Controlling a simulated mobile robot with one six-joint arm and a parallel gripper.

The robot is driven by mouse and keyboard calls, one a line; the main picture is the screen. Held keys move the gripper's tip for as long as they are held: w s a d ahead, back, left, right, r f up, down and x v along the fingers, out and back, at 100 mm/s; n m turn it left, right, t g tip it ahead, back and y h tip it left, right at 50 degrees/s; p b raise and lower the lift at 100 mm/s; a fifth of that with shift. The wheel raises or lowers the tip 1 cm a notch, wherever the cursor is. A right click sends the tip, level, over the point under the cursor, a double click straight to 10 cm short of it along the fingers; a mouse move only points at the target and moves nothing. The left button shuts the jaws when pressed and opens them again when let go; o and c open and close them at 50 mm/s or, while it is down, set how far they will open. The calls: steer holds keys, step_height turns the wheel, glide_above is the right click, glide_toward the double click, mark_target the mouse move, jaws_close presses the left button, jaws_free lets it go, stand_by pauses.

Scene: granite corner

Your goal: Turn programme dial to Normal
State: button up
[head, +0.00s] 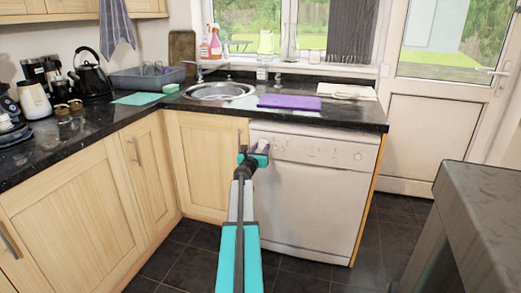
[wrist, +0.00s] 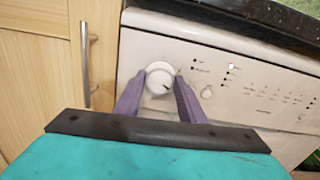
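The programme dial (wrist: 158,79) is a round white knob on the left of the dishwasher's control panel (wrist: 215,65). A small dark mark on its face points to the lower right. My gripper (wrist: 160,82) has its two purple fingers on either side of the dial, with the tips beside its rim. The fingers stand about a dial's width apart; whether they touch it is not clear. In the head view my gripper (head: 262,147) is at the upper left of the white dishwasher (head: 305,200) and mostly covers the dial. The panel's small labels are unreadable.
A wooden cupboard door (wrist: 40,75) with a metal handle (wrist: 87,62) stands just left of the panel. The dark worktop (head: 330,112) overhangs above. A purple cloth (head: 289,102) lies on it. A grey table (head: 482,200) stands at the right; floor shows between.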

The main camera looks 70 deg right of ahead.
steer(key=shift+a, duration=0.2)
steer(key=shift+d, duration=0.15)
steer(key=shift+m+b, duration=0.3)
steer(key=shift+b, duration=0.1)
steer(key=m+b, duration=0.2)
steer(key=shift+f+b, duration=0.15)
steer(key=shift+b, duration=0.15)
steer(key=m+b, duration=0.4)
steer(key=shift+s+m, duration=0.1)
steer(key=shift+m, duration=0.2)
steer(key=m+b, duration=0.4)
steer(key=shift+m, duration=0.3)
steer(key=shift+r, duration=0.2)
steer(key=shift+d, duration=0.1)
